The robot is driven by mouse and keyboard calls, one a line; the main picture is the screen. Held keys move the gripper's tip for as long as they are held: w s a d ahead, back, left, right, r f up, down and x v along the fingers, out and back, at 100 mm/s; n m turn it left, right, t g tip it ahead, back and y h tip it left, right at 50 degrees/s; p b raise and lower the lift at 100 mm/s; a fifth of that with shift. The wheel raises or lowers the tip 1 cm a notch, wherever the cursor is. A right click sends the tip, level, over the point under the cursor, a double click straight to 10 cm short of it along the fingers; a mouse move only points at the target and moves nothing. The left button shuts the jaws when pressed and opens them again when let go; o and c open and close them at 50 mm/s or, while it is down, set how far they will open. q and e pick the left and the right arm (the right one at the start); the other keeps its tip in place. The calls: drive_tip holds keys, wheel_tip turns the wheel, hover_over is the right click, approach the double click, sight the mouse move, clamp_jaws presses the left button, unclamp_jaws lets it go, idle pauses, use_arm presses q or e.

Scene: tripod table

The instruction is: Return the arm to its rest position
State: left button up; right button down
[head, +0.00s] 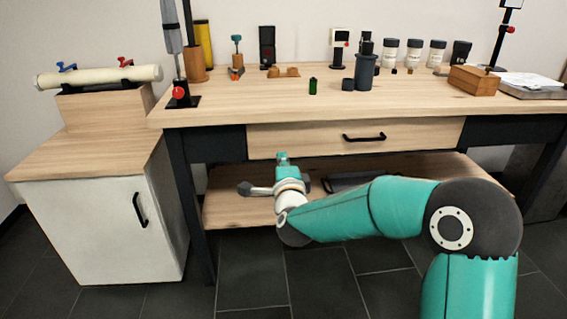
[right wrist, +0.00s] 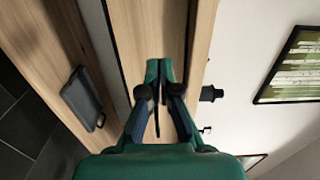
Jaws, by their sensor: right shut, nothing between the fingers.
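My right arm reaches across the head view from the lower right, in front of the table. My right gripper (head: 283,158) is in front of the table, below the tabletop and to the left of the drawer handle. In the right wrist view the gripper (right wrist: 160,72) has its fingertips together with nothing between them. The table's drawer (head: 290,139) is closed, and its dark handle (head: 364,137) is clear of the gripper. My left gripper is not in view.
The tabletop (head: 240,100) holds a small green cylinder (head: 313,87), a dark grey cup (head: 365,75), several jars and a wooden box (head: 473,80). A dark tray (head: 352,181) lies on the lower shelf, behind my arm. A white cabinet (head: 95,230) stands left.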

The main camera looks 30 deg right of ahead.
drive_tip(key=s+a+f+n+g+y, duration=0.2)
drive_tip(key=s+a+f, duration=0.1)
drive_tip(key=f, duration=0.7)
drive_tip(key=s+a+f+n+g+y, duration=0.2)
drive_tip(key=a+f+n, duration=0.1)
drive_tip(key=f, duration=0.8)
drive_tip(key=s+a+f+n+g+y, duration=0.2)
drive_tip(key=s+a+f, duration=0.15)
drive_tip(key=f, duration=0.65)
drive_tip(key=s+a+f+n+g+y+p, duration=0.1)
drive_tip(key=s+a+f+n+g+y, duration=0.35)
drive_tip(key=s, duration=0.75)
drive_tip(key=s+a+f+n+g+y, duration=0.1)
drive_tip(key=s+a+f+n+g, duration=0.4)
drive_tip(key=s+a+f+n, duration=0.55)
wheel_tip(320, 180, up, 41)
drive_tip(key=s+d+m+p, duration=0.1)
drive_tip(key=d+p, duration=0.1)
drive_tip(key=p, duration=3.6)
drive_tip(key=shift+d, duration=0.25)
drive_tip(key=shift+s+f, duration=0.1)
